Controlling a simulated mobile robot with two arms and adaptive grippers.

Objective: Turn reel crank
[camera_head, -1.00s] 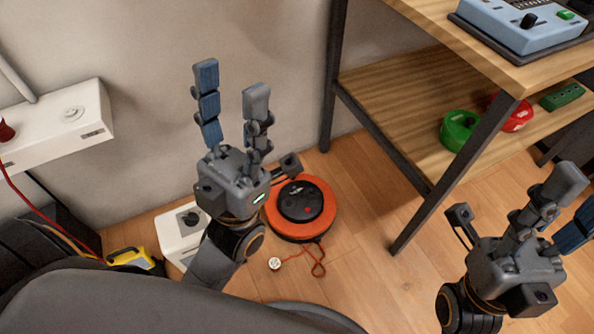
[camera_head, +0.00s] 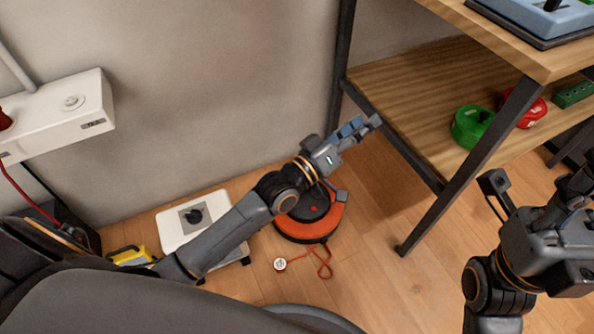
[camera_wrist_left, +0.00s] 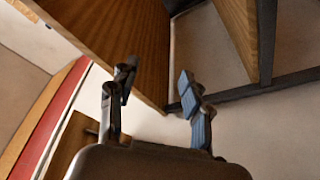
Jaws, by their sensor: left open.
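The orange reel (camera_head: 327,228) with a black hub lies flat on the floor below the shelf's left side. A red mark shows on its hub; the crank itself I cannot make out, as my left arm and gripper cover part of the reel. My left gripper (camera_head: 362,126) is open and empty, above the reel's far edge, with its fingers pointing up and right. In the left wrist view its two fingers (camera_wrist_left: 155,88) stand apart, with no reel in sight. My right gripper (camera_head: 578,188) is at the right edge, partly cut off, away from the reel.
A wooden shelf unit (camera_head: 425,88) with dark legs stands at the right; a green reel (camera_head: 467,128) and a red reel (camera_head: 537,113) sit on its lower board. A white box (camera_head: 172,220) with a black knob stands left of the orange reel. An orange cord with a plug (camera_head: 280,265) lies in front.

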